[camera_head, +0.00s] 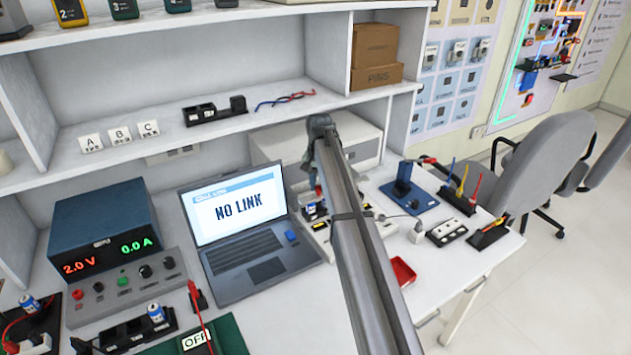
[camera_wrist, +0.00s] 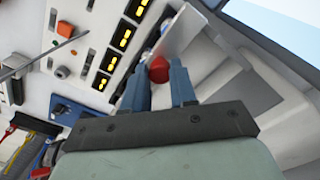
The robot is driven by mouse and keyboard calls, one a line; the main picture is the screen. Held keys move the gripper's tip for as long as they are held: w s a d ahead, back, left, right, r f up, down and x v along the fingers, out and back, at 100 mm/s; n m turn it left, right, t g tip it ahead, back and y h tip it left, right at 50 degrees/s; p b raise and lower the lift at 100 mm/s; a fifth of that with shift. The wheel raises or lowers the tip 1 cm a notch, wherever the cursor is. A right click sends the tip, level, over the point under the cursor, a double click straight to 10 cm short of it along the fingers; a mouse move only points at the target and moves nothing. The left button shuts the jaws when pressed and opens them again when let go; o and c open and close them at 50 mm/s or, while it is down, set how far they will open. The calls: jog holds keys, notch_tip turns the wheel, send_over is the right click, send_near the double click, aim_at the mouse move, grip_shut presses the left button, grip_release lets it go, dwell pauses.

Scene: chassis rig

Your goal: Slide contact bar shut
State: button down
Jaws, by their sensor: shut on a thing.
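In the wrist view my gripper (camera_wrist: 160,77) has its two blue fingers on either side of a round red knob (camera_wrist: 158,69) and is shut on it. The knob sits by a flat pale grey bar (camera_wrist: 178,35), apparently the contact bar. The bar runs up and to the right from the knob; its far contact end is not clear. Beside it is a white panel with a row of dark modules with yellow lit windows (camera_wrist: 121,39). In the head view my arm hides most of the gripper and bar.
A laptop (camera_head: 240,220) reading "NO LINK" stands left of my arm. A red tray (camera_head: 402,271) and a blue stand (camera_head: 408,192) are on the right. In the wrist view a thin grey rod (camera_wrist: 42,66) crosses the panel.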

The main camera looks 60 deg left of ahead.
jog(key=shift+d, duration=0.25)
jog(key=c, duration=0.9)
grip_release()
jog(key=shift+a+r, duration=0.1)
notch_tip(320, 180, up, 14)
jog(key=shift+f, duration=0.15)
